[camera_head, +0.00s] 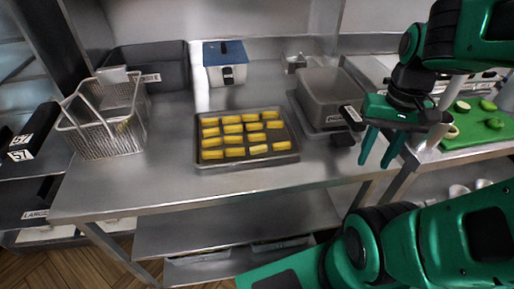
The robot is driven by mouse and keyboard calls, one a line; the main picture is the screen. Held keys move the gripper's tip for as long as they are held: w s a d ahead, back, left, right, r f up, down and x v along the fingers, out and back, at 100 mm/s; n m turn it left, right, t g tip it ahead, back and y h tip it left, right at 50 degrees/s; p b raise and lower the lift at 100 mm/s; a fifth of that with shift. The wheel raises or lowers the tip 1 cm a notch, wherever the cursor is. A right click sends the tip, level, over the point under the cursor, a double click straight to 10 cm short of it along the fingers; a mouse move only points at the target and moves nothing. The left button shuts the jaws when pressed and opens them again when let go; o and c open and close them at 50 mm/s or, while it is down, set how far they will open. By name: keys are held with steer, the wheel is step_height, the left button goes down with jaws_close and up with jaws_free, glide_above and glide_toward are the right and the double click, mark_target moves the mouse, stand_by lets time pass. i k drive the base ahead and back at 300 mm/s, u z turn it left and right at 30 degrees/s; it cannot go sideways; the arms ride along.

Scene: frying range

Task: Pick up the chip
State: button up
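Several yellow chips (233,129) lie in rows on a dark rectangular tray (247,161) in the middle of the steel table. They are spaced apart from one another. My green gripper (375,161) hangs to the right of the tray, above the table's front right edge. Its two fingers point down and are spread apart, with nothing between them. It touches neither the tray nor the chips.
A wire fry basket (106,131) stands left of the tray, with a dark bin (150,68) behind it. A blue-lidded container (226,64) stands behind the tray. A grey bin (329,96) stands between tray and gripper. A green cutting board (474,135) lies far right.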

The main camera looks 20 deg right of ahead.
mark_target(262, 149)
steer(key=z, duration=1.35)
steer(key=k, duration=1)
